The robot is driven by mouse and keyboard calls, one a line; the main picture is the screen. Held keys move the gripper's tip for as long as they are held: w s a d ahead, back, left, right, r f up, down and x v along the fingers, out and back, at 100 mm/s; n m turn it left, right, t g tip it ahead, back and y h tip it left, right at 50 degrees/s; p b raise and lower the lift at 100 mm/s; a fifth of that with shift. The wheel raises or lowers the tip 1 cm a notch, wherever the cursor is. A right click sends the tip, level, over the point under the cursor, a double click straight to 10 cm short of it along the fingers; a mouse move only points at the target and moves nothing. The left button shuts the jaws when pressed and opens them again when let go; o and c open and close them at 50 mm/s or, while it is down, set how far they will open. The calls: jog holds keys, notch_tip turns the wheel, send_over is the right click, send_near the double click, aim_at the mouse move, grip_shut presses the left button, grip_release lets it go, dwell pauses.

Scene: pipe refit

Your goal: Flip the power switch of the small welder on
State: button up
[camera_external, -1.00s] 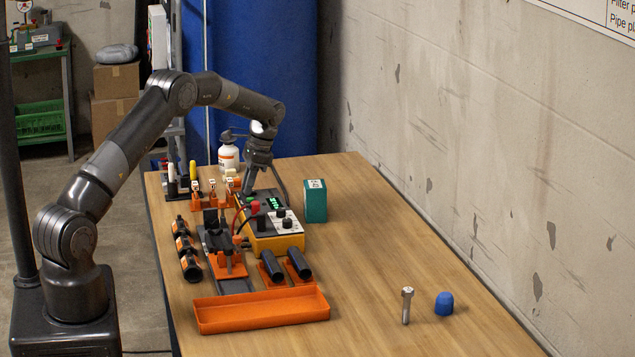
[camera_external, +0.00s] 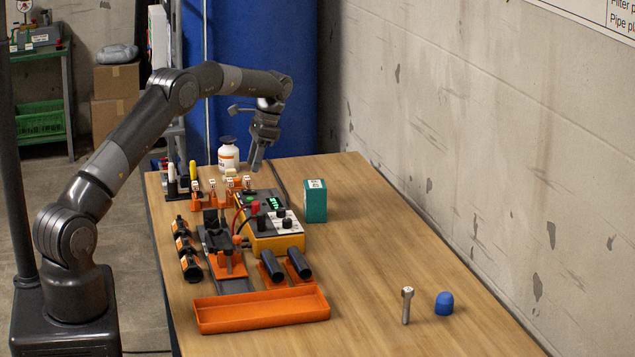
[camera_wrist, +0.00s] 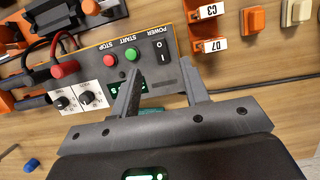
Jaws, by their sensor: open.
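The small welder (camera_external: 275,242) is a yellow and grey box on the table, with its green display (camera_external: 273,203) lit. In the wrist view its panel (camera_wrist: 140,72) shows a black power switch (camera_wrist: 160,49) marked I and O beside the word POWER. Which side of the switch is pressed I cannot tell. A green start button (camera_wrist: 131,54) and a red stop button (camera_wrist: 111,60) sit beside it. My gripper (camera_external: 254,168) is open and empty, raised above the welder's far end and touching nothing. In the wrist view its fingertips (camera_wrist: 160,68) frame the switch area, and one finger partly covers the display.
Orange tagged clips (camera_external: 212,192) stand left of the welder's far end. A white bottle (camera_external: 228,156) stands behind. A teal box (camera_external: 316,202) is to the right. An orange tray (camera_external: 262,311), a bolt (camera_external: 407,305) and a blue cap (camera_external: 444,303) are nearer. The table's right side is mostly clear.

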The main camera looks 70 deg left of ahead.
jog(key=shift+v, duration=1.8)
jog(key=d+r+t+y, duration=0.1)
jog(key=d+r+t, duration=0.1)
jog(key=d+r, duration=1.2)
jog(key=s+d+r+t, duration=0.1)
jog(key=s+d+r, duration=0.15)
jog(key=d, duration=0.45)
jog(key=s+d+r+t, duration=0.1)
jog(key=s+d+r, duration=0.15)
jog(key=d, duration=0.55)
jog(key=s+d+r+t, duration=0.2)
jog(key=s+d+t, duration=0.1)
jog(key=s+d, duration=0.95)
jog(key=s+d+f+t, duration=0.1)
jog(key=s+d+f, duration=0.2)
jog(key=s+d, duration=0.1)
jog(key=s+d+f+t+h, duration=0.1)
jog(key=s+d+f, duration=0.2)
jog(key=s, duration=0.4)
jog(key=shift+d+f, duration=0.3)
jog(key=shift+d, duration=0.05)
